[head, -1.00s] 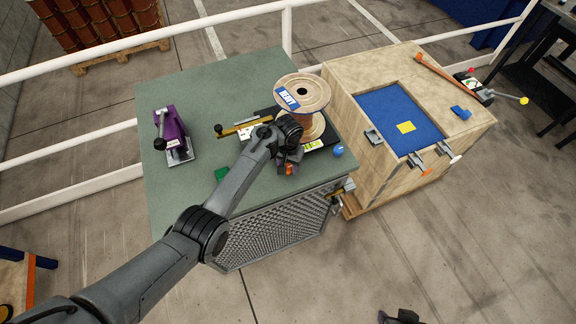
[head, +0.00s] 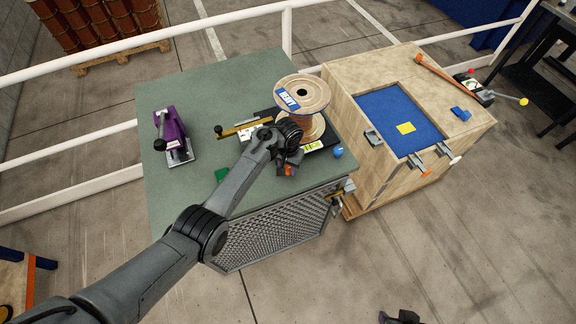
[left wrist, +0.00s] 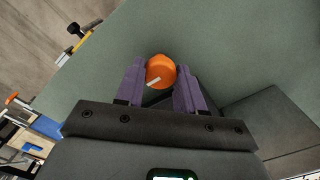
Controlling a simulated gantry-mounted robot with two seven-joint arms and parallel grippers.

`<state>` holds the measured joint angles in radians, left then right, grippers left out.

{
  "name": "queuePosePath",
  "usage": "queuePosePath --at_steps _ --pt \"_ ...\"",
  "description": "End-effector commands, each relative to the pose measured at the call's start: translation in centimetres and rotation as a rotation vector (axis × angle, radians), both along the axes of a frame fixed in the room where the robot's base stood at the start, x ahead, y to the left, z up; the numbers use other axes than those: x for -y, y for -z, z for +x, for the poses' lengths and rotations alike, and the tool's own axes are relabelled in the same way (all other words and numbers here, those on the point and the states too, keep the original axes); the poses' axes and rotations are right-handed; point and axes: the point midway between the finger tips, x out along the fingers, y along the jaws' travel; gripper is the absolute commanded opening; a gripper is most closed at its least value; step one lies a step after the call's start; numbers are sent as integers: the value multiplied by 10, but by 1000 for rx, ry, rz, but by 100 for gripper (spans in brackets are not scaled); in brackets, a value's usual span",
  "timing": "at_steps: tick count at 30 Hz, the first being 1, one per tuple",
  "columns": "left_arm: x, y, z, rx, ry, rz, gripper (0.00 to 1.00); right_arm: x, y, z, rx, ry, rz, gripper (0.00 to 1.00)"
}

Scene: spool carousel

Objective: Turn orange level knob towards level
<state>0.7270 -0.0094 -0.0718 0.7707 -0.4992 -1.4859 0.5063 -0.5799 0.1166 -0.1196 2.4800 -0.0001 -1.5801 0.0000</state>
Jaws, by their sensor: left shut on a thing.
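The orange level knob (left wrist: 160,71) shows in the left wrist view, round, with a white pointer line slanting to the lower left. My left gripper (left wrist: 160,77) has its two purple fingers on either side of the knob and is shut on it. In the head view the left gripper (head: 288,170) is over the front part of the green-topped cabinet (head: 210,85), just in front of the spool, and a bit of orange shows at its tip. Any level scale or indicator is too small to make out.
A wooden spool (head: 303,92) stands behind my gripper. A purple clamp (head: 173,135) stands farther left. A wooden crate (head: 345,90) adjoins on the right. A dark part, perhaps my right gripper, shows at the bottom edge.

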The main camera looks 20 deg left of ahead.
Motion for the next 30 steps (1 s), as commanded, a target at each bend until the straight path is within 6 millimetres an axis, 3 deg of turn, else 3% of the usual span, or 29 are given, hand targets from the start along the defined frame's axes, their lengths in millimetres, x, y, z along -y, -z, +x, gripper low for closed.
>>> queuePosePath --at_steps 15,30 --pt "-1 -2 0 -2 372 1 7 0 -22 0 0 0 1 43" --pt "-1 0 0 -2 847 2 7 2 -27 0 0 -6 -8 43"
